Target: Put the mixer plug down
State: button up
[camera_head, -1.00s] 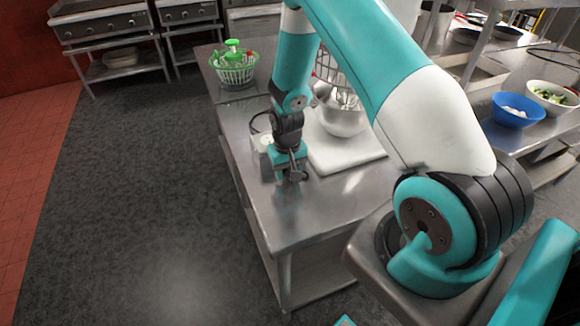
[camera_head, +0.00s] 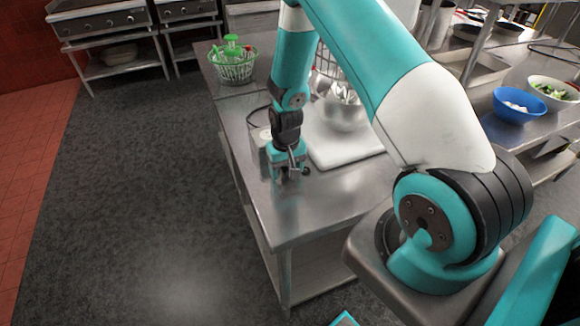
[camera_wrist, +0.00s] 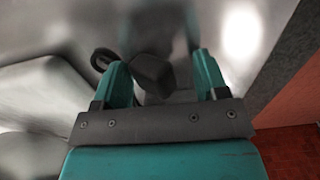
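My gripper (camera_head: 289,174) points down low over the near left part of the steel table (camera_head: 300,215). In the wrist view its two teal fingers (camera_wrist: 163,62) stand apart. The dark plug (camera_wrist: 153,72) lies between them, close to the left finger, with a visible gap to the right finger. A dark cable loop (camera_wrist: 102,59) shows beside the left finger. In the head view the plug is a small dark shape (camera_head: 305,171) at the fingertips. Whether it rests fully on the table is hard to tell.
A white board (camera_head: 345,150) and a steel bowl (camera_head: 341,116) with a whisk stand right of my gripper. A green basket (camera_head: 234,70) stands at the table's far end. The table's left edge is close by; its near end is clear.

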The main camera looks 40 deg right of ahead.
jog(key=shift+s+d, duration=0.1)
jog(key=shift+s, duration=0.05)
jog(key=shift+r+p, duration=0.35)
jog(key=shift+p, duration=0.1)
notch_tip(320, 180, up, 12)
jog(key=b, duration=0.3)
jog(key=s+a+r+n+y, duration=0.1)
jog(key=s+a+r+n, duration=0.2)
jog(key=a+r, duration=0.55)
jog(key=s+a+r+n+y+b, duration=0.1)
jog(key=s+a+r+n, duration=0.2)
jog(key=s+a, duration=0.3)
jog(key=s+a+r+n+y+b, duration=0.1)
jog(key=s+a+r+n, duration=0.3)
jog(key=s, duration=0.8)
jog(key=shift+s+a+y, duration=0.25)
jog(key=shift+a+y, duration=0.35)
jog(key=shift+a, duration=0.8)
